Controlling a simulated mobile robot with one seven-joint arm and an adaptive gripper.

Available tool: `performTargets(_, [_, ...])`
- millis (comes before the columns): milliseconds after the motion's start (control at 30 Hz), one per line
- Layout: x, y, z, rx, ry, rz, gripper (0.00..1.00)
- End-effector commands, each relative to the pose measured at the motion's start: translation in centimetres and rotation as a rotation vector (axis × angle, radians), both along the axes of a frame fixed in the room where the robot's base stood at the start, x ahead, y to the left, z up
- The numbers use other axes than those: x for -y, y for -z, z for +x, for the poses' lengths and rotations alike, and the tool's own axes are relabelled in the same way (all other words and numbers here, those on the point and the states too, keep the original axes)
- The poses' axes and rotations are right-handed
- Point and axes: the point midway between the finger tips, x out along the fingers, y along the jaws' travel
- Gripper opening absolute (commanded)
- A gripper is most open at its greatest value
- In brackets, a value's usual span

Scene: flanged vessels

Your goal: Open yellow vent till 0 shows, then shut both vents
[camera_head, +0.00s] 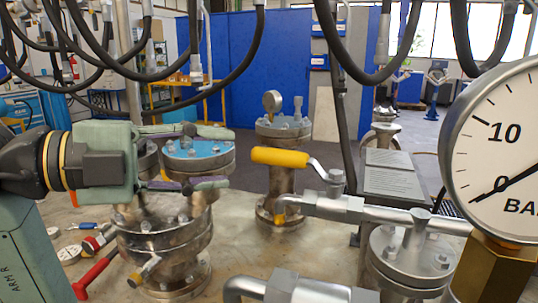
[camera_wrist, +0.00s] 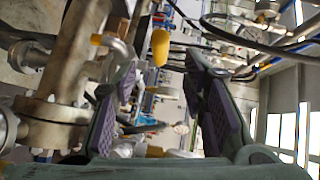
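The yellow vent handle (camera_head: 280,157) is a lever on a valve in a steel pipe (camera_head: 400,215). It lies roughly in line with the pipe. My gripper (camera_head: 228,158) is open and empty, left of the handle's end, with a gap between. In the wrist view the yellow handle (camera_wrist: 160,47) shows ahead, between the spread fingers (camera_wrist: 160,62). The gauge (camera_head: 505,150) has its needle tip close to the 0 mark. A red lever (camera_head: 95,277), perhaps the other vent's handle, is at lower left; its setting I cannot tell.
A flanged vessel with a blue top (camera_head: 198,150) stands behind and below my fingers. Another vessel with a small gauge (camera_head: 283,130) stands behind the yellow handle. A bolted flange (camera_head: 410,262) is at front right. Black hoses (camera_head: 345,60) hang above.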

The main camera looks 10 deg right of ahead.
Motion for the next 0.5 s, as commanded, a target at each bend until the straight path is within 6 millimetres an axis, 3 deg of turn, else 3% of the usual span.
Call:
performTargets(300, [5.8,0.6,1.1,-0.002,0.002,0.001,0.39])
performTargets(500, [8.4,1.0,1.6,0.000,0.000,0.001,0.39])
